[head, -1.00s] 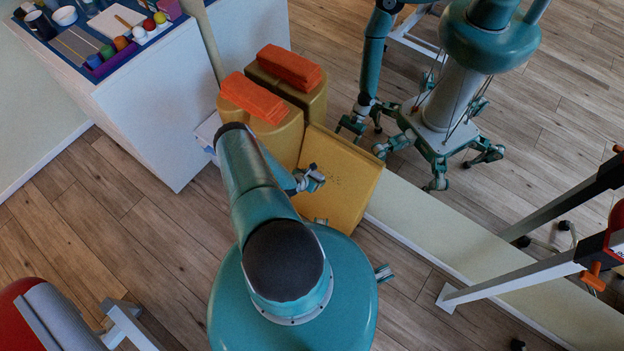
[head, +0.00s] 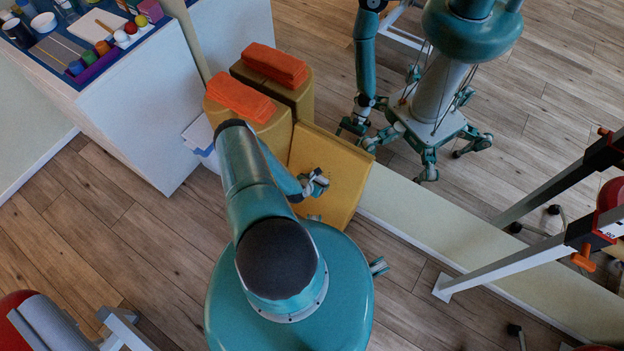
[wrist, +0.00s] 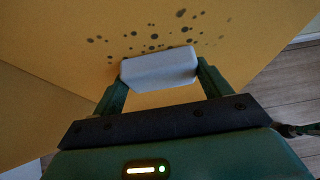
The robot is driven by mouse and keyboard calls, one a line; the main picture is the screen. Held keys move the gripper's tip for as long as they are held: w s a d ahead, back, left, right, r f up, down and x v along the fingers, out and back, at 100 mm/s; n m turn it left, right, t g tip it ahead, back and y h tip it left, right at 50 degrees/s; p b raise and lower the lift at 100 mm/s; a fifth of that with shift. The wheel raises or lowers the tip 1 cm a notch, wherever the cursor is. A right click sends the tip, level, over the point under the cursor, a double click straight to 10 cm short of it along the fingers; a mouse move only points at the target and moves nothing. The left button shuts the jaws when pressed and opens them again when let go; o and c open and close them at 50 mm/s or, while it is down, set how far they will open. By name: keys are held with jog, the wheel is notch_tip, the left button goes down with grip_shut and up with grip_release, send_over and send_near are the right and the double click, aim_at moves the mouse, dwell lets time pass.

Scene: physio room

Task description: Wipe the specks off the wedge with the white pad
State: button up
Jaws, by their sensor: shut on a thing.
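The yellow wedge (head: 338,160) lies beyond my body in the head view. In the wrist view its yellow face (wrist: 60,35) fills most of the picture. Several dark specks (wrist: 153,36) are scattered on that face, just beyond the pad. My gripper (head: 316,183) is over the wedge in the head view and hides part of it. In the wrist view my gripper (wrist: 160,76) is shut on the white pad (wrist: 158,68), with a finger at each end. The pad's far edge is close to the nearest specks; I cannot tell whether it touches the face.
A white cabinet (head: 150,110) with paints and jars is at the left. A large mirror (head: 520,120) on the right reflects a teal robot. Wooden floor (head: 100,220) is clear at the left.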

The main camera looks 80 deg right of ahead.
aim_at(335, 188)
jog(key=shift+s+a, duration=0.45)
jog(key=shift+s, duration=0.7)
jog(key=shift+s+a, duration=0.45)
jog(key=shift+s, duration=0.65)
jog(key=shift+s+a, duration=0.45)
jog(key=shift+s, duration=0.7)
jog(key=shift+d+r, duration=0.15)
jog(key=shift+r, duration=0.7)
jog(key=shift+w+d, duration=0.55)
jog(key=shift+w, duration=0.6)
jog(key=shift+w+d, duration=0.6)
jog(key=shift+w, duration=0.55)
jog(key=shift+w+d, duration=0.55)
jog(key=shift+w, duration=0.6)
jog(key=shift+w+d, duration=0.35)
jog(key=shift+w, duration=0.6)
jog(key=shift+w+d, duration=0.3)
jog(key=shift+w, duration=0.65)
jog(key=shift+w+d, duration=0.35)
jog(key=shift+w, duration=0.6)
jog(key=shift+w+a+r, duration=0.25)
jog(key=shift+w+a, duration=0.15)
jog(key=shift+a, duration=0.5)
jog(key=shift+w+a+r, duration=0.3)
jog(key=shift+w+a, duration=0.05)
jog(key=shift+a, duration=0.5)
jog(key=shift+w+a+r, duration=0.25)
jog(key=shift+w+a, duration=0.15)
jog(key=shift+a, duration=0.5)
